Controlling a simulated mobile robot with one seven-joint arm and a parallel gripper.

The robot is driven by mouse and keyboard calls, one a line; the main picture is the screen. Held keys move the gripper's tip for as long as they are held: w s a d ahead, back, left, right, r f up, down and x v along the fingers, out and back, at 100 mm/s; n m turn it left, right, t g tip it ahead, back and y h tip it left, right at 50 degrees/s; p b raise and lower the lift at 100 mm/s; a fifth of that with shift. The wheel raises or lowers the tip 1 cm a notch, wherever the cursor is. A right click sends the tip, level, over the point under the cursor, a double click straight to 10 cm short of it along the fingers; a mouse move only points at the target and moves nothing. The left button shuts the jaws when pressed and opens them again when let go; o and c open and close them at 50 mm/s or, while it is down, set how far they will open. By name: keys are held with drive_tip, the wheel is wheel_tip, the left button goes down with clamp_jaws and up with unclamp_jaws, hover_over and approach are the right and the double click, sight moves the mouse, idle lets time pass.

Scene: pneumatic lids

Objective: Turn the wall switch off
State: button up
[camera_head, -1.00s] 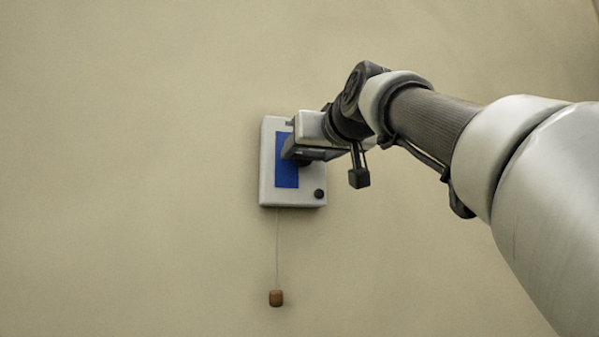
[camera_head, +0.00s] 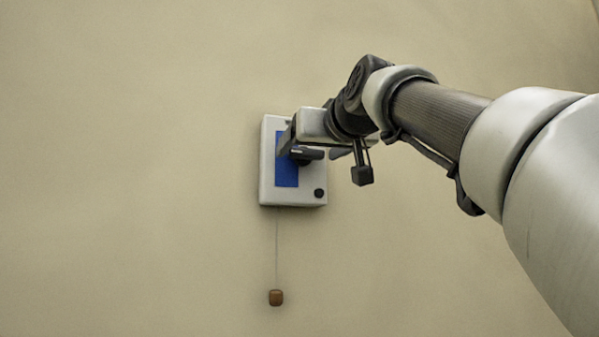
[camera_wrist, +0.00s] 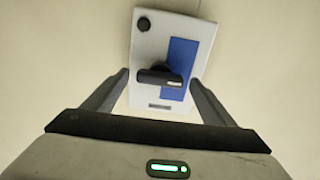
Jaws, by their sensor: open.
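The wall switch is a pale box (camera_head: 309,188) with a blue panel (camera_head: 287,173) and a black handle (camera_head: 308,154). In the head view the handle points right, roughly level. My gripper (camera_head: 313,147) is open in front of the box, and its fingers partly cover the panel. In the wrist view the box (camera_wrist: 146,47) appears upside down, with its blue panel (camera_wrist: 181,58) on the right. The black handle (camera_wrist: 160,76) lies between the spread fingers of my gripper (camera_wrist: 158,80), with a gap on each side. I cannot tell how deep the fingertips reach.
A small black round button (camera_head: 319,193) is at the box's lower right. A thin cord hangs below the box with a brown weight (camera_head: 276,298) at its end. The plain beige wall (camera_head: 130,170) around the box is clear.

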drive_tip(key=b+v, duration=0.3)
drive_tip(key=v, duration=1.3)
drive_tip(key=shift+s, duration=0.3)
drive_tip(key=shift+d+r, duration=0.1)
drive_tip(key=s+d+f+m+g+h+p, duration=0.15)
drive_tip(key=f+g, duration=0.25)
drive_tip(key=f, duration=1.5)
drive_tip(key=s+d+f+m+g+h+p, duration=0.15)
drive_tip(key=f+g, duration=0.25)
drive_tip(key=f, duration=1.5)
drive_tip(key=s+d+f+g+h, duration=0.1)
drive_tip(key=s+f, duration=0.3)
drive_tip(key=f, duration=0.4)
drive_tip(key=s+d+f+g+h+p, duration=0.1)
drive_tip(key=s+f, duration=0.3)
drive_tip(key=f, duration=0.4)
drive_tip(key=shift+d+f+g, duration=0.2)
drive_tip(key=shift+d+g, duration=0.35)
drive_tip(key=shift+g, duration=0.35)
drive_tip(key=shift+s, duration=0.1)
